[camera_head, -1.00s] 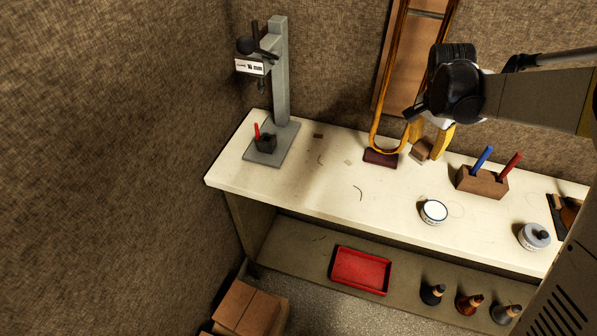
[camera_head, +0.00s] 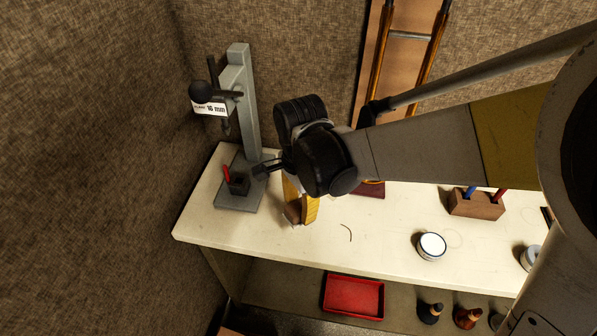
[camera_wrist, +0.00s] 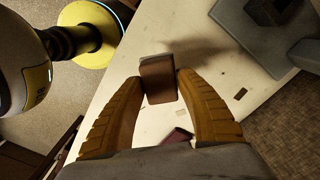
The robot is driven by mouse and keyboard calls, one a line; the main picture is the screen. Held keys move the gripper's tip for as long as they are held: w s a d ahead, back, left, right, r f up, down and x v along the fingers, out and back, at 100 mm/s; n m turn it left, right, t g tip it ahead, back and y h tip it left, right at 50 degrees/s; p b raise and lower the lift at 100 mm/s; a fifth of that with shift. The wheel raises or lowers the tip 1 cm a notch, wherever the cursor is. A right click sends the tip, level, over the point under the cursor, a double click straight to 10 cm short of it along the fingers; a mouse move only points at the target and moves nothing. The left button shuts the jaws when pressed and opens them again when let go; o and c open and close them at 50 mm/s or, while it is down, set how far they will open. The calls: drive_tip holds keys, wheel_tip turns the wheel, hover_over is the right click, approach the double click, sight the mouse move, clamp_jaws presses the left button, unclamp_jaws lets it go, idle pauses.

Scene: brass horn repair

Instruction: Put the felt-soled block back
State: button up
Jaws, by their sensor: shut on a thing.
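My gripper (camera_wrist: 160,100) has its two yellow fingers closed on a small brown block (camera_wrist: 161,82), seen between the fingertips in the wrist view. In the head view my gripper (camera_head: 302,208) is above the left part of the bench, to the right of the grey press, with the block (camera_head: 292,215) partly hidden by the fingers. The block's underside is not clear, and I cannot tell its exact height above the bench.
The grey press (camera_head: 240,100) stands at the bench's left end, a dark block with a red pin (camera_head: 238,184) on its base. A dark red pad (camera_head: 372,190) lies behind my arm. A brown pen holder (camera_head: 475,204) and white tin (camera_head: 431,246) are to the right. The front-left bench top is clear.

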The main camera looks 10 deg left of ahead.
drive_tip(key=shift+s+a+f, duration=0.25)
drive_tip(key=shift+a+f, duration=0.3)
drive_tip(key=shift+a, duration=0.3)
wheel_tip(320, 180, down, 4)
drive_tip(key=shift+f+b, duration=0.1)
drive_tip(key=shift+b, duration=0.95)
drive_tip(key=o, duration=1.3)
